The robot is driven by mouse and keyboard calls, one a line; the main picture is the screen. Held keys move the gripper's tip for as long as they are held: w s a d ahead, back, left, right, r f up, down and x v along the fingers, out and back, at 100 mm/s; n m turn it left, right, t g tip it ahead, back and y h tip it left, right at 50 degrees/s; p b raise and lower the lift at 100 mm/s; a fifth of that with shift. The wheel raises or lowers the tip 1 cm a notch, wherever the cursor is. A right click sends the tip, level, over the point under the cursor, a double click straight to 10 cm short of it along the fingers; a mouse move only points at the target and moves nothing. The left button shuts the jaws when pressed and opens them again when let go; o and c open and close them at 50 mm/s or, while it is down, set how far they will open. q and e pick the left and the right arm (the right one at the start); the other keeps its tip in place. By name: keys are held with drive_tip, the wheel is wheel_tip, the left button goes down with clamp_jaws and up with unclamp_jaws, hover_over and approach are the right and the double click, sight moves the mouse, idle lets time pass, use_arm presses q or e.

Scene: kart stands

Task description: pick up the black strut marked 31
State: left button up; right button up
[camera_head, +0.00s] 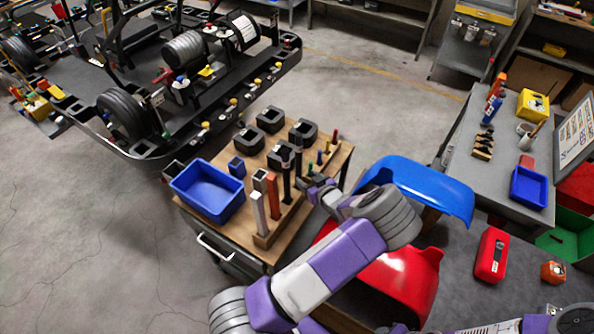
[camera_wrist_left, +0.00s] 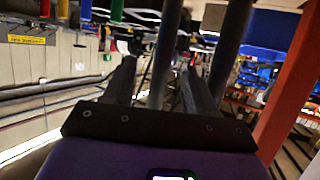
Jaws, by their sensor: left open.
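Several upright struts stand in a wooden rack (camera_head: 266,240) on the bench: a pale one (camera_head: 258,214), a red one (camera_head: 273,197) and dark ones, including a black strut (camera_head: 287,188) beside the red one. No number 31 is legible. My left gripper (camera_head: 313,188) is at the right side of the dark struts, with its fingers partly hidden. In the left wrist view, its fingers (camera_wrist_left: 157,85) are open. A dark upright strut (camera_wrist_left: 166,50) shows between them; I cannot tell whether it is within their reach. Another dark strut (camera_wrist_left: 229,50) and the red strut (camera_wrist_left: 285,80) stand to the right.
A blue bin (camera_head: 207,192) and several black blocks (camera_head: 271,119) sit on the bench. Small coloured pegs (camera_head: 320,158) stand near its right edge. Blue (camera_head: 425,185) and red (camera_head: 405,280) curved panels are close beside my left arm. A kart frame (camera_head: 170,80) stands behind.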

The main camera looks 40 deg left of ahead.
use_arm(q)
drive_tip(key=p+x, duration=0.1)
drive_tip(key=x, duration=0.6)
drive_tip(key=shift+a, duration=0.5)
drive_tip(key=shift+s, duration=0.1)
drive_tip(key=shift+c, duration=0.3)
drive_tip(key=shift+r, duration=0.1)
clamp_jaws()
